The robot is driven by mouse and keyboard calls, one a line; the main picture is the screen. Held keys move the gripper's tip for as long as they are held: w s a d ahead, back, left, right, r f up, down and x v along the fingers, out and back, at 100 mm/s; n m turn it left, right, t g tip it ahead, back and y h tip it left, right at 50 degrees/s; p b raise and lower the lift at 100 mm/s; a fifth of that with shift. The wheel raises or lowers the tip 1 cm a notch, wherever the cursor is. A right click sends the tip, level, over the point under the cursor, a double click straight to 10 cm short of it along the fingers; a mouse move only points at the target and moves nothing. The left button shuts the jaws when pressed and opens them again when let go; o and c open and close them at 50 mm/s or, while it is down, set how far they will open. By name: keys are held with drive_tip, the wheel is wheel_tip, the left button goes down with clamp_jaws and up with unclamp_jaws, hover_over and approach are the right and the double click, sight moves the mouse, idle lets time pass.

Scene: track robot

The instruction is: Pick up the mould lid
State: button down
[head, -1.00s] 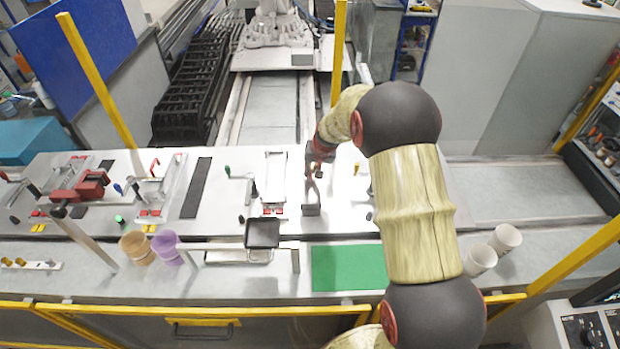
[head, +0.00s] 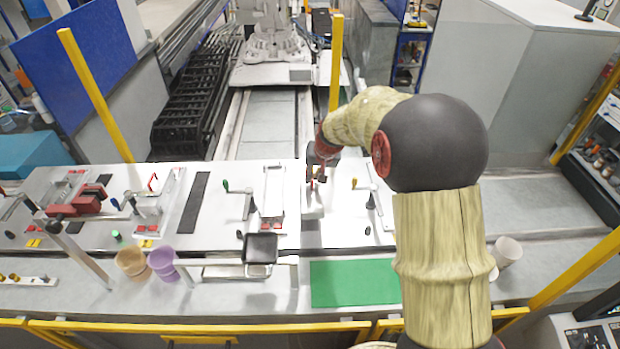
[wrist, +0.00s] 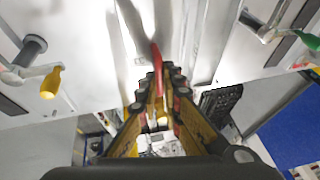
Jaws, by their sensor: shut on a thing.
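My gripper (head: 322,174) is over the white bench plate, right of the middle fixture, in the head view. In the wrist view its fingers (wrist: 158,82) are close together on a red handle (wrist: 156,56). The handle appears to belong to the mould lid, a pale narrow piece (head: 313,198) just below the gripper in the head view. The lid's outline is partly hidden by the gripper and blends with the white plate. I cannot tell whether it is clear of the plate.
A yellow-handled crank clamp (wrist: 48,84) and a green-handled one (wrist: 306,40) flank the gripper. In the head view, a black tray (head: 261,247), a green mat (head: 353,283) and cups (head: 162,263) lie nearer the front. A yellow post (head: 336,65) stands behind the gripper.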

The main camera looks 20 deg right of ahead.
drive_tip(key=s+r, duration=0.1)
drive_tip(key=s, duration=0.2)
drive_tip(key=s+a+r, duration=0.1)
drive_tip(key=s+r, duration=0.1)
drive_tip(key=s, duration=0.1)
drive_tip(key=s+r, duration=0.2)
drive_tip(key=s, duration=0.1)
drive_tip(key=shift+s+a+b, duration=0.2)
drive_tip(key=shift+a+b, duration=0.15)
drive_tip(key=shift+b, duration=0.05)
drive_tip(key=shift+r+p, duration=0.1)
drive_tip(key=shift+p, duration=0.4)
